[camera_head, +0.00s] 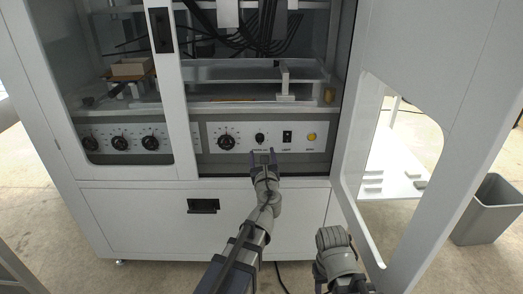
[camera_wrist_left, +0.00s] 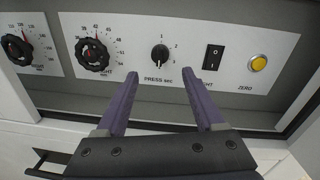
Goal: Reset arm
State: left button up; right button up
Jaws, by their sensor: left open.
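My left arm reaches in from the bottom of the head view toward the machine's control panel (camera_head: 270,146). Its gripper (camera_head: 263,154) is open and empty, just in front of the panel below the small knob marked PRESS (camera_head: 260,138). In the left wrist view the two purple fingers (camera_wrist_left: 162,78) are spread apart. The PRESS knob (camera_wrist_left: 159,55) shows between and beyond their tips, with no visible contact. A black rocker switch (camera_wrist_left: 213,57) and a yellow ZERO button (camera_wrist_left: 257,63) are to the right. Part of my right arm shows lower right in the head view; its gripper is not visible.
The white cabinet door (camera_head: 428,60) with a large window stands open on the right, close to my right arm. A drawer or lower panel with a black handle (camera_head: 203,206) is below the controls. A grey bin (camera_head: 489,212) stands on the floor at far right.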

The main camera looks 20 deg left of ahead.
pick_arm(q)
jog(key=s+d+f+n+g, duration=0.2)
jog(key=s+f+n+g, duration=0.7)
jog(key=s+f+n, duration=0.65)
jog(key=s+d+f+n+g+h+p, duration=0.1)
jog(key=s+d+f+n+g+h, duration=0.2)
jog(key=s+d+n+g, duration=0.25)
jog(key=s+d+f+n+g+h, duration=0.25)
jog(key=s+d+n, duration=0.25)
jog(key=s+d, duration=0.25)
notch_tip(320, 180, up, 37)
jog(key=p, duration=3.7)
jog(key=shift+s+a+r, duration=0.15)
jog(key=shift+a+r, duration=0.05)
jog(key=shift+a, duration=0.25)
jog(key=shift+y, duration=0.25)
